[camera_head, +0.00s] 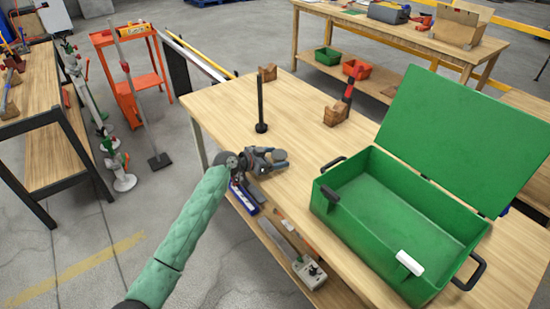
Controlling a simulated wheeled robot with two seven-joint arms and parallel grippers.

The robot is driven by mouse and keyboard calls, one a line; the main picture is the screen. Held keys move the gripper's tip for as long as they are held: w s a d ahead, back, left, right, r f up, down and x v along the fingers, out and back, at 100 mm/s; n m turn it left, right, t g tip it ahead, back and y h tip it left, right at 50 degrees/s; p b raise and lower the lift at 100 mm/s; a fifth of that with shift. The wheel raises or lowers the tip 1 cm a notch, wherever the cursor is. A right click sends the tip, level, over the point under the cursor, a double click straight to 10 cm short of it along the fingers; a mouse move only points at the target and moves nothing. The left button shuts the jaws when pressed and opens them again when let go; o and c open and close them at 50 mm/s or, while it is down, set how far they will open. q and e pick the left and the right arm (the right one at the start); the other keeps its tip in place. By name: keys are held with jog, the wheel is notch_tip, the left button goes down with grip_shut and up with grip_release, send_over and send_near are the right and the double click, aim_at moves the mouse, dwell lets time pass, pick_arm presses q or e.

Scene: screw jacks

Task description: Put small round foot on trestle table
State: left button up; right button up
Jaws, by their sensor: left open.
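The wooden trestle table (225,103) fills the middle and right. A thin black post with a small round foot (261,128) stands upright on it, left of the middle; I cannot tell for sure whether this is the foot the task names. My left gripper (281,160) is over the table's near left edge, just in front of the post and apart from it. Its jaws are open, and I see nothing held between them. My right gripper is not in view.
An open green metal box (460,245) takes up the table's right side. A shelf (305,270) below holds tools.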

pick_arm(q)
jog(key=shift+r, duration=0.15)
jog(key=shift+s+a, duration=0.1)
jog(key=shift+a, duration=0.1)
jog(key=shift+s+a, duration=0.15)
jog(key=shift+a, duration=0.1)
jog(key=b+v, duration=0.2)
jog(key=v, duration=0.6)
jog(key=shift+b+v, duration=0.4)
jog(key=shift+v, duration=1.1)
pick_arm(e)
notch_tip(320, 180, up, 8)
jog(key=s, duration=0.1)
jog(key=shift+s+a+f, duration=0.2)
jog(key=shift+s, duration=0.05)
pick_arm(q)
jog(key=shift+r, duration=0.1)
